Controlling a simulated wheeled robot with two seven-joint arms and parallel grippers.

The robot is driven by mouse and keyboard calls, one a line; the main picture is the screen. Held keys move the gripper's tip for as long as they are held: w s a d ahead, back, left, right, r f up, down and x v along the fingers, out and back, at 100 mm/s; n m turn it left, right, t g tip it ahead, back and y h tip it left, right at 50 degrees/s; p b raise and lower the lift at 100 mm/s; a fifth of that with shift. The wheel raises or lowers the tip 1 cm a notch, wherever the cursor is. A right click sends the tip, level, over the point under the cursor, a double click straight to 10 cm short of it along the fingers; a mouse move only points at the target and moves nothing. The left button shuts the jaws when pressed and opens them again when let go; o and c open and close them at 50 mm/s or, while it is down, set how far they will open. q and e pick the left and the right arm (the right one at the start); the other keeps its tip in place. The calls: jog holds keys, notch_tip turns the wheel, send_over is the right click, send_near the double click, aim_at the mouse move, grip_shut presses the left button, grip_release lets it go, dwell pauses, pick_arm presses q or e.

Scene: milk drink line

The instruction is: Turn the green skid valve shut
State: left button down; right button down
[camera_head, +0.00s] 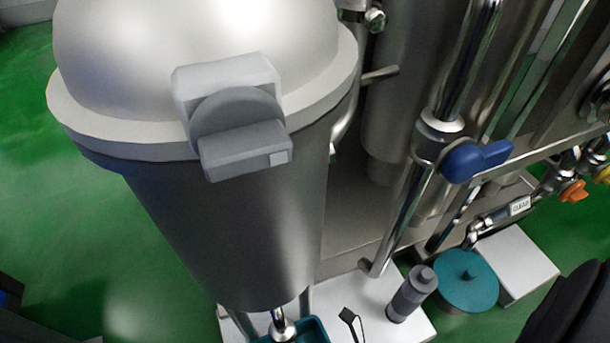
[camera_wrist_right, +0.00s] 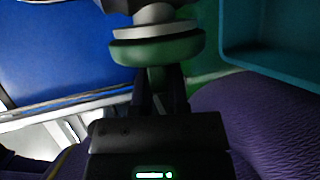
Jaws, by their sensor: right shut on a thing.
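The green valve (camera_wrist_right: 152,50) shows at the top centre of the right wrist view, a rounded green part below pale grey round fittings. My right gripper (camera_wrist_right: 160,76) points up at it, its two dark fingers close together and shut on the narrow green part under the wide one. The fingers hide most of that narrow part, so how far the valve is turned cannot be told. I cannot pick out the green valve in the head view. My left gripper is in neither view.
The head view shows a large steel tank (camera_head: 230,220), a blue-handled valve (camera_head: 475,160) on a pipe, an orange handle (camera_head: 573,191) and a teal round lid (camera_head: 467,282). A teal bin (camera_wrist_right: 285,62) and a purple textured surface (camera_wrist_right: 270,115) lie right in the wrist view.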

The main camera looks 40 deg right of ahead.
jog(key=shift+f, duration=0.3)
jog(key=shift+y, duration=0.5)
jog(key=shift+r+m+t, duration=0.1)
jog(key=shift+m+t, duration=0.2)
jog(key=c, duration=0.6)
grip_release()
jog(key=v, duration=1)
jog(key=shift+c, duration=0.3)
